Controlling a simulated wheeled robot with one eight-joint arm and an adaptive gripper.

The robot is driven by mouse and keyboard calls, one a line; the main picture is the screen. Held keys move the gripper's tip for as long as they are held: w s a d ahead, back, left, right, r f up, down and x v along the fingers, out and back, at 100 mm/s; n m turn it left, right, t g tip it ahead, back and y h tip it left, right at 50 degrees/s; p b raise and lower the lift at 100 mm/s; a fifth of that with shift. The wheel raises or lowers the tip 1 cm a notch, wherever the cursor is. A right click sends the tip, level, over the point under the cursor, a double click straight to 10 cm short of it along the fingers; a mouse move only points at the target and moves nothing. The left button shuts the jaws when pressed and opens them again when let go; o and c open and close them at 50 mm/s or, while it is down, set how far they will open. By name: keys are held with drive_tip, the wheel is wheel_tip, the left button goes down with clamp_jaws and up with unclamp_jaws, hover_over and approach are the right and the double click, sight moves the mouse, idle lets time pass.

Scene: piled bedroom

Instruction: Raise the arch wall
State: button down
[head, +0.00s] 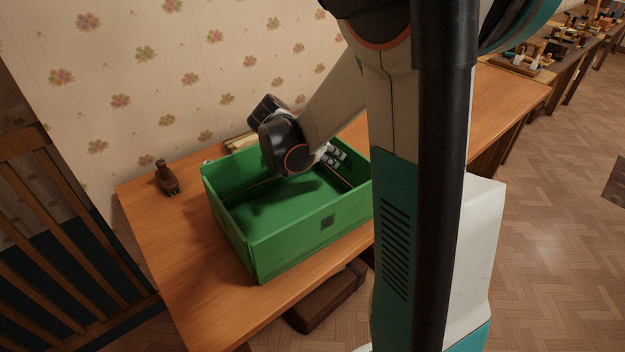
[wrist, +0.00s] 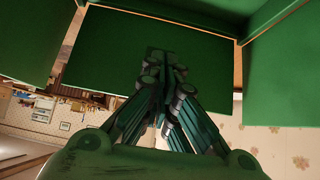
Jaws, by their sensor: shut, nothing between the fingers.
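A green open-topped box (head: 290,237) stands on the wooden desk, with a small dark square on its front wall. No part is clearly marked as the arch wall; I cannot tell which piece it is. My gripper (head: 335,155) is at the box's back right side, partly hidden by my arm. In the wrist view, my gripper (wrist: 166,62) has its fingers together and empty, with their tips in front of a flat green panel (wrist: 108,45). More green panels (wrist: 275,80) lie to the right and left of it. I cannot tell whether the fingertips touch the panel.
A small brown object (head: 167,178) stands on the desk (head: 160,235) left of the box. A patterned wall is behind. A slatted wooden frame (head: 45,215) is at left, and a brown case (head: 325,300) is below the desk's front edge. Cluttered tables (head: 550,45) stand far right.

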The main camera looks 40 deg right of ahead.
drive_tip(key=a+r+p, duration=0.3)
drive_tip(key=r+p, duration=0.2)
drive_tip(key=r, duration=0.2)
drive_tip(key=shift+a+r+p, duration=0.25)
drive_tip(key=shift+r+p, duration=0.05)
drive_tip(key=shift+p, duration=0.1)
drive_tip(key=shift+w, duration=0.1)
drive_tip(key=s+a+r+n+t+y, duration=0.2)
drive_tip(key=s+a+n+y, duration=0.1)
drive_tip(key=a+n, duration=0.3)
drive_tip(key=s+a+r+n+t+y, duration=0.1)
drive_tip(key=s+a+n+t+y, duration=0.2)
drive_tip(key=a, duration=0.6)
drive_tip(key=s+a+r+n+t+y, duration=0.2)
drive_tip(key=s+a+n, duration=0.5)
drive_tip(key=a+n, duration=0.1)
drive_tip(key=shift+a+r+n+t+y, duration=0.3)
drive_tip(key=shift+a+r+n+y, duration=0.1)
drive_tip(key=shift+n, duration=0.3)
